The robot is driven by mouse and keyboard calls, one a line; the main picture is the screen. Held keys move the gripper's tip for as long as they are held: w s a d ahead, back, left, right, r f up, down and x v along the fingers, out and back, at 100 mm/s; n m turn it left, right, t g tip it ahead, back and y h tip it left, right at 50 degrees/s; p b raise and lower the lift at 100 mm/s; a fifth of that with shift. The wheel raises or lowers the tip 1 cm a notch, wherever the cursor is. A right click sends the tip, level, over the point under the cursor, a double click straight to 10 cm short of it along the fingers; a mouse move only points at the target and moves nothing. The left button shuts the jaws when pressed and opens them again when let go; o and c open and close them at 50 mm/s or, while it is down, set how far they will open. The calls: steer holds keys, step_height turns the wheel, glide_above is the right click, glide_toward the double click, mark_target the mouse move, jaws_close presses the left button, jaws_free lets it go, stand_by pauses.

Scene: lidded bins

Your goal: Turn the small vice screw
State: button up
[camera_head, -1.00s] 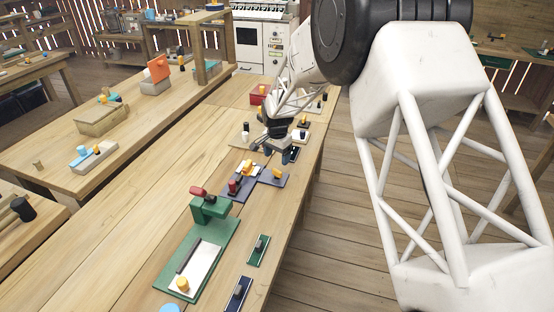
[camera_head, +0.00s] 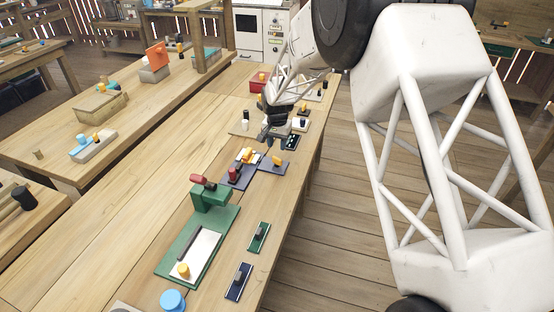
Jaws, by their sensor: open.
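My gripper (camera_head: 276,136) is small in the camera_head view, over the right part of the long workbench. It points down and is open, with nothing visible between its fingers. The contact between fingers and plates is too small to make out.
Nearer stands a green fixture (camera_head: 212,200) with a red handle, on a green base. Small plates with dark knobs (camera_head: 259,236) (camera_head: 238,281) lie to its right. Behind the gripper are more small fixtures and a red box (camera_head: 257,82).

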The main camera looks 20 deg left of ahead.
mark_target(277, 158)
steer(key=n, duration=1.1)
steer(key=shift+n, duration=1.7)
steer(key=shift+f, duration=0.1)
steer(key=shift+f, duration=3.8)
jaws_close()
